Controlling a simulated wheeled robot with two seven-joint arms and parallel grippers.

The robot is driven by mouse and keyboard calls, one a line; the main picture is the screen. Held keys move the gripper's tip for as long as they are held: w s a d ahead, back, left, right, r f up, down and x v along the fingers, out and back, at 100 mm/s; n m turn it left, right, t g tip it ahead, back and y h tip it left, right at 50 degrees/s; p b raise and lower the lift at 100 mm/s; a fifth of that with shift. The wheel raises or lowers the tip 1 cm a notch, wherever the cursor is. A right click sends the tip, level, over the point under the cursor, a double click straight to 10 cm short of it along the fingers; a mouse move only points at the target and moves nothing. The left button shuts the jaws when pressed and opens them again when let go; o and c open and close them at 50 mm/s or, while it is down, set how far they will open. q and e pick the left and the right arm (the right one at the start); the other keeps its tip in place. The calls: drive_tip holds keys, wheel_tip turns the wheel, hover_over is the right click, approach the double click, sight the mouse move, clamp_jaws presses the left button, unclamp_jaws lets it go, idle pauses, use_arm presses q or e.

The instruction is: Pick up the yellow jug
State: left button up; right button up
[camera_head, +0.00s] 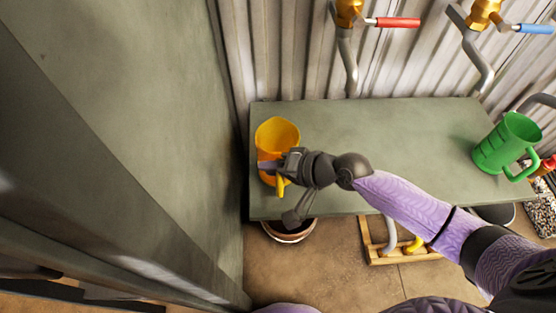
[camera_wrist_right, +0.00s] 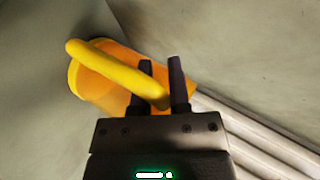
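The yellow jug (camera_head: 279,134) stands at the left end of the grey-green table, beside the wall. My right gripper (camera_head: 270,165) is at its near side, by the handle (camera_head: 281,186). In the right wrist view, the jug's orange-yellow body (camera_wrist_right: 95,90) lies beyond the yellow handle (camera_wrist_right: 112,68). The two dark fingers of the right gripper (camera_wrist_right: 163,80) are apart, and the handle's lower end reaches between them. I cannot tell whether they press on it. My left gripper is not in view.
A green jug (camera_head: 505,143) stands at the table's (camera_head: 420,130) right end. Taps with a red lever (camera_head: 397,22) and a blue lever (camera_head: 536,29) are above, at the corrugated wall. A brown pot (camera_head: 289,231) is below the table's front edge. The table's middle is clear behind my arm.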

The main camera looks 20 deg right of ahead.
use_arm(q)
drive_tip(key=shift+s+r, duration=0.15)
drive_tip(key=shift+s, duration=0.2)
use_arm(e)
clamp_jaws()
